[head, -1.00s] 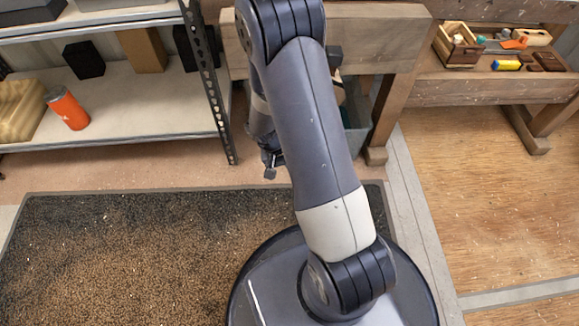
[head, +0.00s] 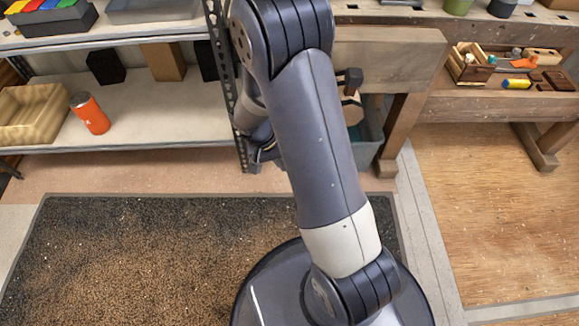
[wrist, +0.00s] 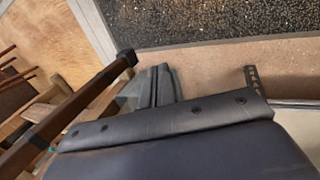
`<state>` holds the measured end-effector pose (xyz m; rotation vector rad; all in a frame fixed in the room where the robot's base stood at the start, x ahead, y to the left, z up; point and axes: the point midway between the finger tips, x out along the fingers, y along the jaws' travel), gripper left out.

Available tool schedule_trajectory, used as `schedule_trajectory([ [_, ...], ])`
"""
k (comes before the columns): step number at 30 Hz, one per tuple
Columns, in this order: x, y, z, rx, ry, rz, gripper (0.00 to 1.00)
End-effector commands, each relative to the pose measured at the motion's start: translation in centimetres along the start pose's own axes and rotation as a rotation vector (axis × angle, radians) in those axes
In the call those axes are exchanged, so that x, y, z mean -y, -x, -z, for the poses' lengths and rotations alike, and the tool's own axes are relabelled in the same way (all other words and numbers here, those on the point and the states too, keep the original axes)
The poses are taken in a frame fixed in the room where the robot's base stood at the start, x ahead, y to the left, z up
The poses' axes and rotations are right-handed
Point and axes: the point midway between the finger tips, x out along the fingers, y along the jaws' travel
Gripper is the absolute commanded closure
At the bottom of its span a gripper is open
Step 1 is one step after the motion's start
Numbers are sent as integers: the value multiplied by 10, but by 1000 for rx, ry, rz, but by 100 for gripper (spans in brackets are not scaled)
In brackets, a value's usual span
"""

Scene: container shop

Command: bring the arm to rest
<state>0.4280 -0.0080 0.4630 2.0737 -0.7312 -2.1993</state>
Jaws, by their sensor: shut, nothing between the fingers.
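My arm rises from my base and reaches up and away in the head view, folded over at the elbow. My gripper (head: 256,163) hangs beyond the arm, just left of the upper link and beside the shelf's perforated post. It is small there and partly hidden by the arm. It is shut and holds nothing. In the wrist view a broad dark part of my own arm fills the bottom.
A metal shelf (head: 160,115) stands at left with an orange can (head: 90,113) and a yellowish crate (head: 28,118). A wooden workbench (head: 390,58) is behind the arm, with a grey bin (head: 368,138) below.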

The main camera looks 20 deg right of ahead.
Motion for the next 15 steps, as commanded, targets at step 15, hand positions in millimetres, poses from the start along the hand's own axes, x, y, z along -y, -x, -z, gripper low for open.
schedule_trajectory([
  [15, 1, 11, 0, 0, -1, 1, 100],
])
